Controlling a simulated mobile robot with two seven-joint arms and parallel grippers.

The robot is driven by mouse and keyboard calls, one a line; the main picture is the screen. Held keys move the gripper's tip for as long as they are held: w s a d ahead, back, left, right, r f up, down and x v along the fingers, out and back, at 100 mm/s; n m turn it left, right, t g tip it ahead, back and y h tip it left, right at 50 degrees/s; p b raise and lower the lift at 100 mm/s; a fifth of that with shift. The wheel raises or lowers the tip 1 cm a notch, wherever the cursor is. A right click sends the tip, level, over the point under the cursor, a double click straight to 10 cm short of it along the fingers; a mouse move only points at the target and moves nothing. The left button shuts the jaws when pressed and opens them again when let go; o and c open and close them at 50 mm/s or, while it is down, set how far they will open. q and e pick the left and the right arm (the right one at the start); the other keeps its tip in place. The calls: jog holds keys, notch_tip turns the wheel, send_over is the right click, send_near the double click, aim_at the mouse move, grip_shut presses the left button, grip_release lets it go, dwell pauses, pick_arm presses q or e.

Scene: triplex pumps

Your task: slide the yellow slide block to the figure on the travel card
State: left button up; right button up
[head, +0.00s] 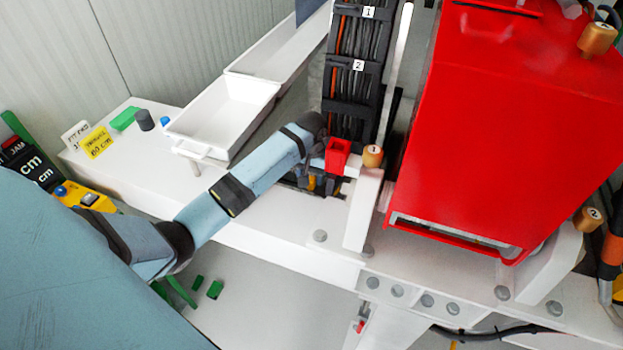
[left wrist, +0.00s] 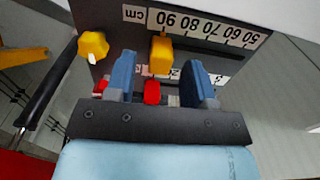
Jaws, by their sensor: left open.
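The yellow slide block (left wrist: 161,54) stands on a dark plate under a white centimetre scale (left wrist: 205,27) in the left wrist view, close to the 90 mark. My left gripper (left wrist: 160,66) is open, with one blue finger on each side of the block and gaps showing between. In the head view my left gripper (head: 322,172) is at the foot of the dark rack, and the block cannot be made out surely there. My right gripper is out of view.
A yellow knob (left wrist: 92,46) sits beside the scale. A small red part (left wrist: 152,92) shows between my fingers. In the head view a red cup-like part (head: 338,154), a brass knob (head: 373,156) and a large red housing (head: 500,130) stand close right. A white tray (head: 262,92) lies behind my arm.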

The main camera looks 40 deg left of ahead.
pick_arm(q)
jog(key=shift+f, duration=1.35)
jog(key=c, duration=0.9)
grip_shut()
